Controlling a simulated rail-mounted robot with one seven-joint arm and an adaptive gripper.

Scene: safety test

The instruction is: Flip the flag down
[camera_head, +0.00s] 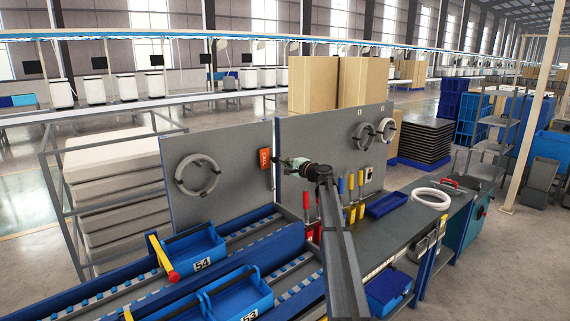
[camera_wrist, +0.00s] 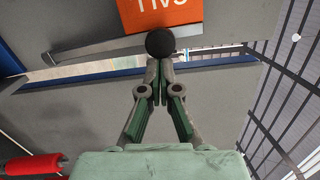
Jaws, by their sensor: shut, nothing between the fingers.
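An orange plate with white lettering, likely the flag, (camera_head: 265,158) is upright at the right edge of the left grey panel. In the wrist view the orange plate (camera_wrist: 178,14) is at the top, its lettering upside down and partly cut off. A black ball (camera_wrist: 160,43) overlaps its lower edge, and a thin grey rod (camera_wrist: 92,48) runs left from near the ball. My gripper (camera_head: 282,162) is just right of the plate. In the wrist view its fingers (camera_wrist: 160,66) are shut and empty, tips right at the ball; whether they touch it I cannot tell.
Two upright grey panels (camera_head: 218,203) stand behind the workbench (camera_head: 408,222), with a gap between them. Coiled rings (camera_head: 198,174) hang on them. Red and yellow-handled tools (camera_head: 350,190) stand close by my arm. Blue bins (camera_head: 194,251) sit on the conveyor at lower left.

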